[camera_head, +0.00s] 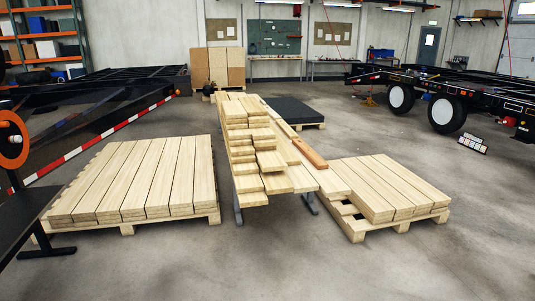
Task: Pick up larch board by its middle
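Several pale boards (245,135) lie in a long, uneven stack on a support with metal legs in the middle of the head view. A single reddish-brown board (311,153) lies on the right side of this stack, angled toward me. It stands out by its colour and may be the larch board, but I cannot tell for certain. Its near end and upper face show. Neither of my grippers is in view, and nothing is touching the boards.
Pallets of pale planks stand at left (140,180) and right (385,185) of the stack. A dark bench edge (45,208) and an orange wheel (12,140) are at far left. Trailer frames (440,88) stand behind. The near concrete floor (270,265) is clear.

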